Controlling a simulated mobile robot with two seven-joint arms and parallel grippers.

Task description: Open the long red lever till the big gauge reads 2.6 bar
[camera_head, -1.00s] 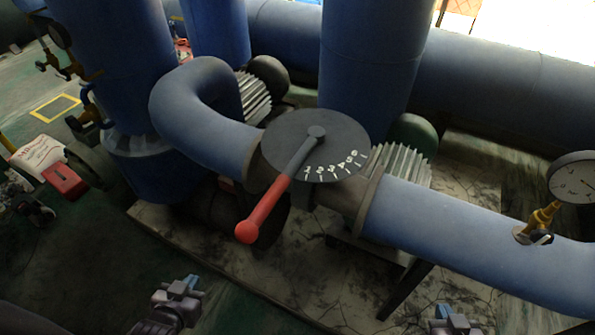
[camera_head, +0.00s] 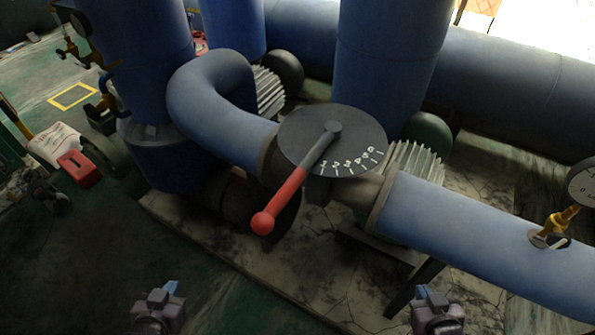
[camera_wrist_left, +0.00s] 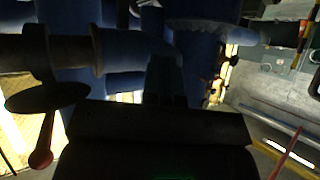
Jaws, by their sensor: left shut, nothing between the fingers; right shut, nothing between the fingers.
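The long lever (camera_head: 290,190) has a red handle with a round red knob and a grey shaft. It pivots on a dark round dial plate (camera_head: 300,130) with white marks, on the blue pipe. The big gauge (camera_head: 584,186) is cut off by the right edge, and its reading cannot be made out. My left gripper (camera_head: 160,294) is shut and empty, below and left of the knob, apart from it. My right gripper (camera_head: 426,296) is shut and empty, below the pipe on the right. In the left wrist view the red lever (camera_wrist_left: 42,150) hangs at the lower left, in dim light.
The blue pipe (camera_head: 470,225) runs to the right edge, with a brass gauge fitting (camera_head: 556,226) on it. Thick blue columns stand behind. A red box (camera_head: 80,168) and a white sheet (camera_head: 54,146) lie at the left. The floor around my left gripper is clear.

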